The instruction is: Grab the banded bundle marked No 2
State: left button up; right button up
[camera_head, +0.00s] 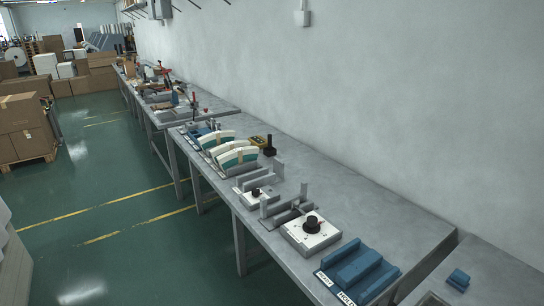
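Curved white and teal bundles with tan bands stand side by side on the grey workbench (385,215). A nearer bundle (234,159) and a farther bundle (215,138) can be told apart. They are small in the picture, and I cannot read any number on them, so I cannot tell which is No 2. Neither of my grippers is in view, and nothing is seen touching the bundles.
A white box with a black knob (311,230), a smaller knob unit (256,194) and a blue labelled holder (358,269) stand nearer on the bench. A yellow and black device (264,143) is behind the bundles. The green floor (120,205) left of the bench is open.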

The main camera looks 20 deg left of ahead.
aim_at(233, 158)
jog(key=i+j+z, duration=0.15)
jog(key=j, duration=0.25)
jog(key=i+j+z, duration=0.1)
jog(key=j, duration=0.3)
jog(key=i+j+z, duration=0.15)
jog(key=j, duration=0.3)
jog(key=i+j+z, duration=0.15)
jog(key=j, duration=0.3)
jog(key=i+j+z, duration=0.1)
jog(key=j, duration=0.35)
jog(key=i, duration=0.05)
